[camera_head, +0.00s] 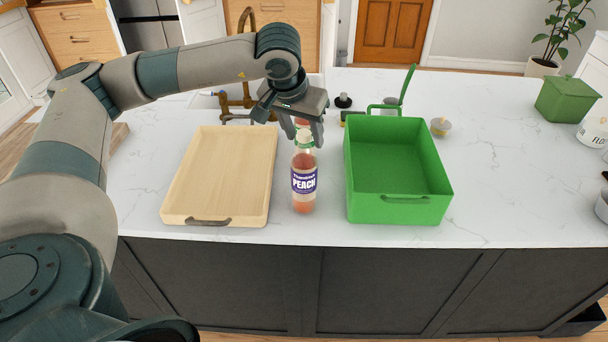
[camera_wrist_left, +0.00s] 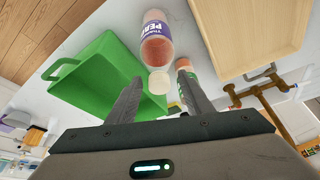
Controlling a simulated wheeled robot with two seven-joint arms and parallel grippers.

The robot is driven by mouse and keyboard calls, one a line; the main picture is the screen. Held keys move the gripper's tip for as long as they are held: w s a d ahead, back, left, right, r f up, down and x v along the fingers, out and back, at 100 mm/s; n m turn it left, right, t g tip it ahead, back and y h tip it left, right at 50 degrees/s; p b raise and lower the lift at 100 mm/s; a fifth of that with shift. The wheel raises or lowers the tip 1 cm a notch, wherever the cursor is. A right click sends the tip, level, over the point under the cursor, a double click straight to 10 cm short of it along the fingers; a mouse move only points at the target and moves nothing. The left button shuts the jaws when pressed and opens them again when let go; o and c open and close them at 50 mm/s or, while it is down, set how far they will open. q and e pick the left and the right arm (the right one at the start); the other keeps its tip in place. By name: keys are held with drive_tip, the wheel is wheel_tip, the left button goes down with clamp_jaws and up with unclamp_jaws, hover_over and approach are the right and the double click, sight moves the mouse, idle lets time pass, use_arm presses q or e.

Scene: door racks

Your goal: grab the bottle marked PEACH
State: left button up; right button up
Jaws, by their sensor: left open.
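The PEACH bottle (camera_head: 304,183) stands upright on the white counter, between a wooden tray and a green bin. It has a purple label and reddish contents. In the left wrist view the bottle (camera_wrist_left: 156,42) shows its label and pale cap just beyond the fingertips. My left gripper (camera_head: 292,124) is open and empty, behind and above the bottle's top in the head view; its fingers (camera_wrist_left: 158,94) are spread in the wrist view. A second item with an orange-red top (camera_wrist_left: 184,64) is close to the right finger there and partly hidden. My right gripper is not in view.
The wooden tray (camera_head: 222,168) lies left of the bottle and the green bin (camera_head: 400,194) stands right; both look empty. A brass faucet (camera_head: 245,88) is behind. A small cup (camera_head: 440,127) and a green canister (camera_head: 568,99) are farther right. The counter between them is clear.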

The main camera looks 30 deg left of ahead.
use_arm(q)
drive_tip(key=shift+f, duration=0.1)
drive_tip(key=shift+c, duration=0.7)
clamp_jaws()
idle(1.0)
